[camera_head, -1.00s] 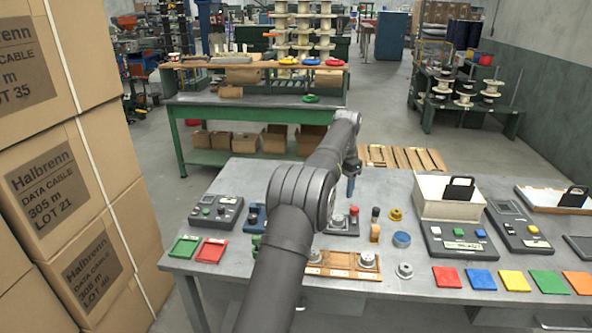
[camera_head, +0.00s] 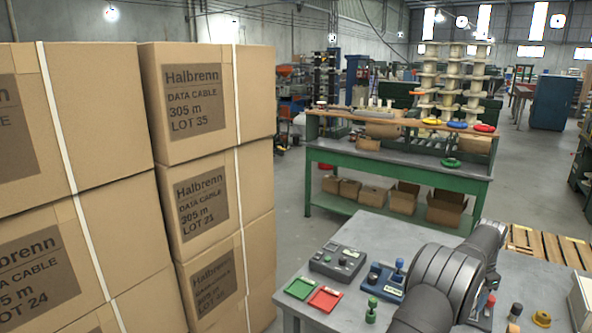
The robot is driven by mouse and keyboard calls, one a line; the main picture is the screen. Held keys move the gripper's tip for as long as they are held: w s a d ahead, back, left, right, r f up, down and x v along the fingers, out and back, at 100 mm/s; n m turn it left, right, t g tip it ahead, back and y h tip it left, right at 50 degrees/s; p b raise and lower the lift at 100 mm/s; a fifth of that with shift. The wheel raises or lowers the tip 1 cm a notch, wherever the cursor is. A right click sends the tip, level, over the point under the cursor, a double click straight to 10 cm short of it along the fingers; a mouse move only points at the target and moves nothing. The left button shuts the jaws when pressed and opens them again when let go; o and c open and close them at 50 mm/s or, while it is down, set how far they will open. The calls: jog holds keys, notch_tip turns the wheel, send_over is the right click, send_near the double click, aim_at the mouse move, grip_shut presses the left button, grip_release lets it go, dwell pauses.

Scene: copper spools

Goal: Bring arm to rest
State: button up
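My dark grey arm enters from the bottom right of the head view and reaches over the grey metal worktable (camera_head: 372,232). Its thick rounded joint fills the lower right, and a further link runs up toward the right. My gripper is not in view; the end of the arm is hidden or out of frame, so I cannot see its fingers.
A green tray (camera_head: 300,288), a red tray (camera_head: 325,299) and a dark control box (camera_head: 338,262) lie at the worktable's left. Stacked cable cartons (camera_head: 205,100) stand left, close to the table. A green bench (camera_head: 395,171) with spools stands behind. Floor between is clear.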

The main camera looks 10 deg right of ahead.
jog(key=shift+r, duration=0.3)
